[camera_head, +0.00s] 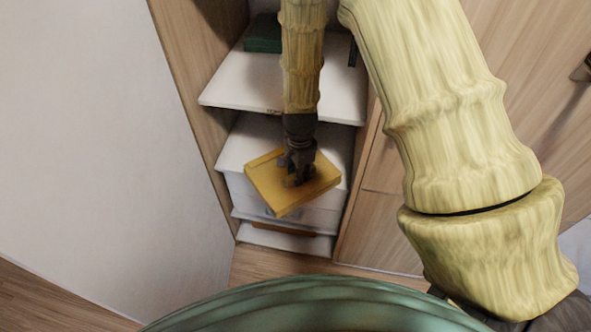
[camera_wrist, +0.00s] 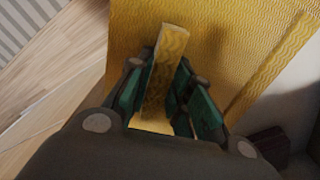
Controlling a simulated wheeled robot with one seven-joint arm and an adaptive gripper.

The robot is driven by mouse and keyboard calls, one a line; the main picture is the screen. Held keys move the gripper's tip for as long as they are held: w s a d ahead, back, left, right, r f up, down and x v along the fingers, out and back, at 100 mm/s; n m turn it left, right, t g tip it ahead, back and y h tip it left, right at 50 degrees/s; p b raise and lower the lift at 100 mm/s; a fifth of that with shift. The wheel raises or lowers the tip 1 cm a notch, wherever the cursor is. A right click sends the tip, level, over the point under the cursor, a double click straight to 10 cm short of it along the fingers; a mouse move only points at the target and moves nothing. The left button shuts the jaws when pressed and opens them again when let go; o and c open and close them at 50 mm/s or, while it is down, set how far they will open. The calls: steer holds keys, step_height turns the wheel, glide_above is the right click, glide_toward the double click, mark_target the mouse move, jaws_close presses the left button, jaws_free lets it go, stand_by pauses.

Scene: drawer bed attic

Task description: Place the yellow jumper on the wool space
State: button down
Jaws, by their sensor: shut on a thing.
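The yellow jumper (camera_head: 265,178) is a flat folded square with a knit texture. In the head view it hangs below my gripper (camera_head: 297,168), in front of the open shelf unit. In the wrist view the jumper (camera_wrist: 225,45) fills the upper middle, and my gripper (camera_wrist: 165,100) is shut on a raised fold of it between its two dark green fingers. Nothing in view is clearly marked as the wool space. The jumper hides part of the lower shelves.
The open unit has a white upper shelf (camera_head: 235,92) with a dark green folded item (camera_head: 263,35) on it. A white shelf (camera_head: 235,152) lies below, with pale drawers under it. A brown item (camera_head: 285,229) lies near the bottom. Wooden side panels and a white wall (camera_head: 90,130) bound the space.

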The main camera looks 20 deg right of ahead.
steer(key=w, duration=0.3)
steer(key=shift+w+d+f, duration=0.15)
steer(key=shift+w+f, duration=0.05)
steer(key=shift+w, duration=0.05)
steer(key=shift+f+p, duration=0.55)
steer(key=shift+f, duration=1.15)
steer(key=c, duration=1.3)
jaws_free()
steer(key=shift+f, duration=0.1)
steer(key=shift+r, duration=0.2)
steer(key=shift+r+b, duration=0.75)
steer(key=shift+r, duration=5.15)
